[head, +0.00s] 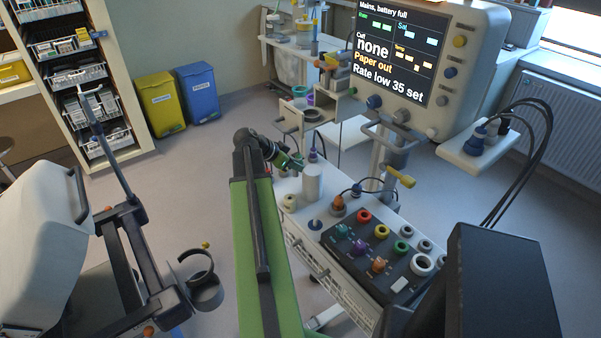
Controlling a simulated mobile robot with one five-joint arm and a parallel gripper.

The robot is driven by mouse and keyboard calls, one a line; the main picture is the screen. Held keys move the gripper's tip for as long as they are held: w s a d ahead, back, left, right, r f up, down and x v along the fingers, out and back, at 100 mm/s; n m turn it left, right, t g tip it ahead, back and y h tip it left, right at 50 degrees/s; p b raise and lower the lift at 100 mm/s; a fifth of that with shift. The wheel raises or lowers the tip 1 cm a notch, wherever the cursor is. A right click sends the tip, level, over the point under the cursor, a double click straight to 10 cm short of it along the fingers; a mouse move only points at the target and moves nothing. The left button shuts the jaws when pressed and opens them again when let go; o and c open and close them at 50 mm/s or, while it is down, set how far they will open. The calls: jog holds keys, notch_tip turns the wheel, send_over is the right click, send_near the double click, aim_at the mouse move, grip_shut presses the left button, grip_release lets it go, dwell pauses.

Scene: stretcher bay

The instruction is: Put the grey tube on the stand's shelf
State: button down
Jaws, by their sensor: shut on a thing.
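The grey tube (312,184) is a short, plain, pale grey cylinder. It is upright over the white top of the stand's shelf (288,222), at the far end behind the black panel. My gripper (299,164) is at the tube's upper left edge, with green and dark parts showing. It is shut on the tube; the fingertips are small and partly hidden. I cannot tell whether the tube's base touches the shelf or hangs just above it.
A black panel (372,250) with coloured sockets fills the near shelf. Small connectors (339,207) and a cable crowd the tube. The monitor (425,60) and its pole rise behind. A stretcher (45,235) with a ring holder (205,290) stands left. Open floor lies behind my arm.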

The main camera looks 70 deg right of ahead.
jog(key=shift+s+d, duration=0.2)
jog(key=shift+d, duration=0.05)
jog(key=f+b, duration=0.4)
jog(key=shift+s+d, duration=0.25)
jog(key=shift+d, duration=0.1)
jog(key=shift+r, duration=0.2)
jog(key=shift+f, duration=0.15)
jog(key=c, duration=1.3)
grip_release()
